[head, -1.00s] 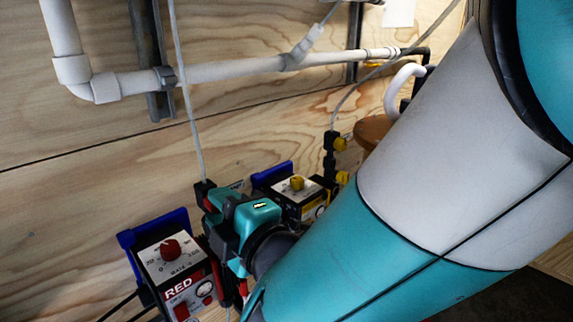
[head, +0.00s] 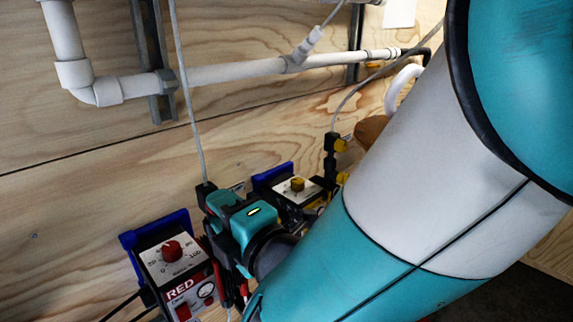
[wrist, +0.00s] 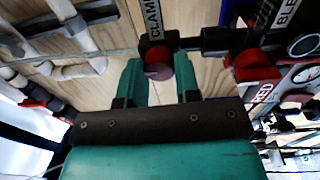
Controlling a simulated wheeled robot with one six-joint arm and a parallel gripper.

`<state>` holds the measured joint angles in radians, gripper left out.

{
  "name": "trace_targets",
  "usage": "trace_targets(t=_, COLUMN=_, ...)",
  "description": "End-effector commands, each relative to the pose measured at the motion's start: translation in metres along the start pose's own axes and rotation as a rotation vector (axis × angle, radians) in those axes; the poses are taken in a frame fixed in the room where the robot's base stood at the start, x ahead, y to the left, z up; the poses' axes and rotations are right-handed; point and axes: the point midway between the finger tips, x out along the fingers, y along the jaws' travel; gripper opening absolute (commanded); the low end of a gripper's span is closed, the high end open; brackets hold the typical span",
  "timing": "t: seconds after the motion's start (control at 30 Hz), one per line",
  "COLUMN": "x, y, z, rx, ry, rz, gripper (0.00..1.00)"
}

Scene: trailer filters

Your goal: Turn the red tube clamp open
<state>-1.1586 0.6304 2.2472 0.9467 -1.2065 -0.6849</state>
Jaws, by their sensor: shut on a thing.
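The red tube clamp's round red knob (wrist: 157,56) sits under a black body with a label reading "CLAMP" (wrist: 153,20) in the wrist view. My gripper (wrist: 158,66) has its two teal fingers on either side of the knob, shut on it. In the head view my gripper (head: 232,212) is at the black fitting at the foot of the grey tube (head: 190,110). The knob is hidden there behind the fingers. I cannot tell the knob's turn angle.
The RED pump box (head: 178,265) stands just left of my gripper. A box with a yellow knob (head: 297,185) and yellow-knobbed fittings (head: 340,145) are to the right. A "BLEED" label (wrist: 285,12) shows beside the clamp. White pipe (head: 225,74) runs along the wooden wall.

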Motion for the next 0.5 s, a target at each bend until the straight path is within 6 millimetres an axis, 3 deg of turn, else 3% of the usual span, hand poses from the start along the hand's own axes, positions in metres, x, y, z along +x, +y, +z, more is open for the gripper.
trace_targets(t=0.03, x=-0.0002, y=-0.0005, z=-0.0001, rx=-0.002, ry=0.0, rz=-0.001, gripper=0.35)
trace_targets(t=0.13, x=-0.0002, y=-0.0004, z=0.0, rx=-0.001, ry=0.0, rz=-0.001, gripper=0.56)
trace_targets(t=0.5, x=-0.0048, y=-0.0022, z=-0.0005, rx=0.0, ry=0.001, rz=0.001, gripper=0.56)
